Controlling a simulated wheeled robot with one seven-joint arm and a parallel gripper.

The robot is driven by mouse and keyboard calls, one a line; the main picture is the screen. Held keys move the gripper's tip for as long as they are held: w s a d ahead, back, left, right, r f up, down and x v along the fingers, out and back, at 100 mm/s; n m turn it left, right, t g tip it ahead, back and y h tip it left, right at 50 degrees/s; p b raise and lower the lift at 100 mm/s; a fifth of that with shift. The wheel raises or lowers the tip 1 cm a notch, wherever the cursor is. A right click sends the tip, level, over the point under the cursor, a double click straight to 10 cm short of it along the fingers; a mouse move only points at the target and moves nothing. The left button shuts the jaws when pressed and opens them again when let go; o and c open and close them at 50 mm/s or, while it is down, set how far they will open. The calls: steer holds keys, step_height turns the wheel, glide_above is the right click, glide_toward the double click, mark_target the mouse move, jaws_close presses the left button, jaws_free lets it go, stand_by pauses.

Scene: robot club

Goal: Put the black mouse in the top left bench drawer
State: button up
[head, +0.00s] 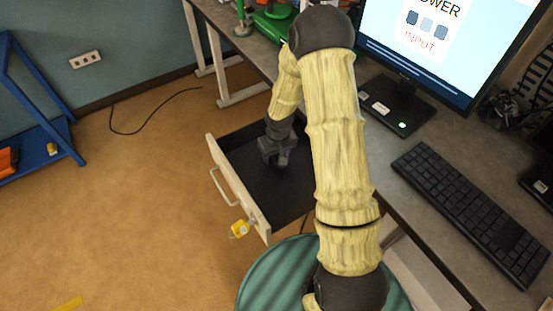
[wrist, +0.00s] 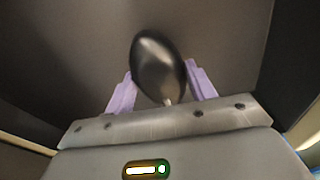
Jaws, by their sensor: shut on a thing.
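The black mouse (wrist: 157,66) is a glossy dark oval between the two pale purple fingers of my gripper (wrist: 161,90) in the wrist view. My gripper is shut on it. In the head view my gripper (head: 279,160) points down inside the open bench drawer (head: 222,182), which has a black interior, a pale wooden front and a handle. The mouse cannot be made out in the head view. The dark drawer floor shows behind the mouse in the wrist view; whether the mouse touches it I cannot tell.
A yellow tag (head: 239,229) hangs at the drawer front. The bench top holds a keyboard (head: 470,210), a monitor (head: 440,45) and a green device (head: 272,22). A round green ribbed surface (head: 270,280) is close below the drawer.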

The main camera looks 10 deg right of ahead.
steer(key=shift+f, duration=1.25)
steer(key=shift+f, duration=0.1)
steer(key=o, duration=1)
steer(key=r, duration=0.4)
steer(key=s+r, duration=0.1)
steer(key=r, duration=0.7)
steer(key=shift+s+r+p, duration=0.1)
steer(key=shift+s+p, duration=0.1)
steer(key=shift+p, duration=0.2)
